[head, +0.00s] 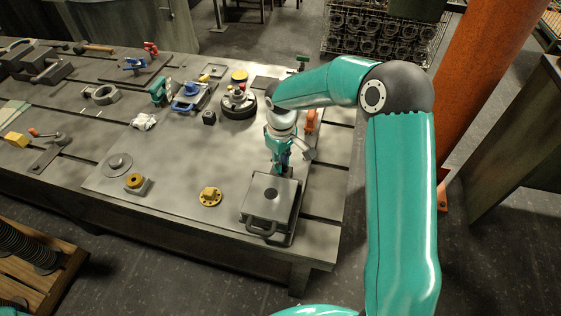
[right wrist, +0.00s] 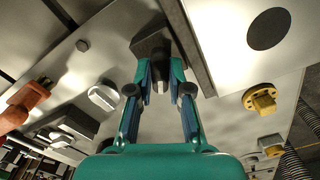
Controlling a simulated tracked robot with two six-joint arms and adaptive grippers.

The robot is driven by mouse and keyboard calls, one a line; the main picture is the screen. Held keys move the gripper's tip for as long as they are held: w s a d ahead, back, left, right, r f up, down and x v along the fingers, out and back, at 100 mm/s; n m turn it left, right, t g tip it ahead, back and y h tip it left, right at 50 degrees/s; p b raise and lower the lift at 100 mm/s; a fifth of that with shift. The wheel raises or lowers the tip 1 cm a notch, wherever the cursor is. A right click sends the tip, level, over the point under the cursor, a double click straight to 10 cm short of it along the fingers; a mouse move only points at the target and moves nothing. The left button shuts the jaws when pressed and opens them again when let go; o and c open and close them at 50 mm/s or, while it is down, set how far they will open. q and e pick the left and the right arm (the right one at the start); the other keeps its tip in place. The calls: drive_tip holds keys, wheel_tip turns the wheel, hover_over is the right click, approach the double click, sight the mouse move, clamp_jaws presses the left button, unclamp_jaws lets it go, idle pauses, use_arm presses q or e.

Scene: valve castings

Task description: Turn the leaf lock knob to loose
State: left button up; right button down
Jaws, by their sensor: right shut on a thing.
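A square grey leaf (head: 266,207) with a black disc and a dark front handle lies on a base at the table's right front; it also shows in the right wrist view (right wrist: 230,55). My right gripper (head: 281,166) points down at the leaf's back edge. In the right wrist view its two fingers (right wrist: 160,92) close around a dark, angular part (right wrist: 152,45) beside the leaf, which seems to be the lock knob. The fingers hide much of it, and I cannot read its setting. My left gripper is not in view.
An orange part (head: 311,120) stands close behind the right gripper. A yellow flanged fitting (head: 210,196) lies left of the leaf. A black round base with a valve casting (head: 239,101) and blue clamp (head: 188,97) stand further back. The plate left of the leaf is mostly clear.

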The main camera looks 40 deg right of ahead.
drive_tip(key=n, duration=0.4)
drive_tip(key=shift+w+r, duration=0.1)
idle(0.4)
drive_tip(key=c, duration=1.1)
unclamp_jaws()
drive_tip(key=shift+r, duration=3.9)
